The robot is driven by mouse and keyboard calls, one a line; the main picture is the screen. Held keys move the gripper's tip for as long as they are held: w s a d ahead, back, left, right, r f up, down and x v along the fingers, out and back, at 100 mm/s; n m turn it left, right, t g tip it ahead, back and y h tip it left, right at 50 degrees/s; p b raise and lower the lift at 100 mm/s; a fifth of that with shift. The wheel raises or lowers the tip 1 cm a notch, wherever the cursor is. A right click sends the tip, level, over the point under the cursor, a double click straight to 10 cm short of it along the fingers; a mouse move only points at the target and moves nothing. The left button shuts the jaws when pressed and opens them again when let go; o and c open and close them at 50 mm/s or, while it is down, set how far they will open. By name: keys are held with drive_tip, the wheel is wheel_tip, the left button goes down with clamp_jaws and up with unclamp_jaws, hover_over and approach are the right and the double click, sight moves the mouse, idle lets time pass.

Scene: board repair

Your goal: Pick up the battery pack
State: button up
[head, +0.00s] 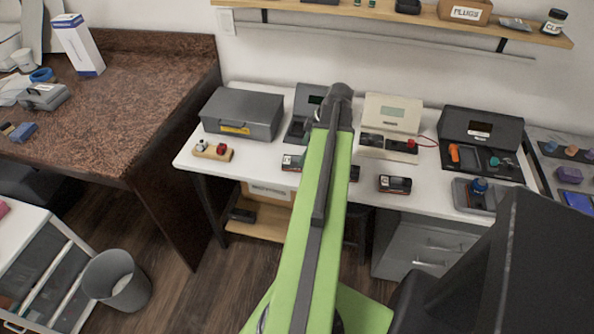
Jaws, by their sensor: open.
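A small dark block with red marking, perhaps the battery pack (395,184), lies near the front edge of the white desk, right of my arm. A similar dark, reddish block (292,162) lies left of my arm, partly covered by it. Another small dark piece (354,173) shows just right of the arm; I cannot tell what it is. My green arm reaches up the middle of the head view to a dark joint above the desk. My gripper does not show, so its place relative to the blocks is hidden.
The white desk (190,157) holds a grey case (242,114), a cream device (391,115), an open black case (481,130) and a grey tray (462,201). A shelf (540,35) hangs above. A brown counter (150,85) and a bin (117,281) stand left.

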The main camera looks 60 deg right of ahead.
sight(298, 157)
drive_tip(key=b+x, duration=0.5)
drive_tip(key=shift+w+f, duration=0.1)
drive_tip(key=shift+f, duration=0.1)
drive_tip(key=shift+r, duration=0.2)
drive_tip(key=c, duration=1.5)
drive_tip(key=shift+r+p, duration=0.5)
drive_tip(key=shift+p, duration=0.2)
wheel_tip(298, 157, up, 4)
drive_tip(key=p, duration=0.3)
drive_tip(key=shift+f+p, duration=0.1)
drive_tip(key=shift+p, duration=0.3)
drive_tip(key=s+d+r+p, duration=0.2)
drive_tip(key=s+r+p, duration=0.4)
drive_tip(key=s, duration=0.5)
drive_tip(key=shift+s, duration=0.3)
drive_tip(key=shift+d+r, duration=0.1)
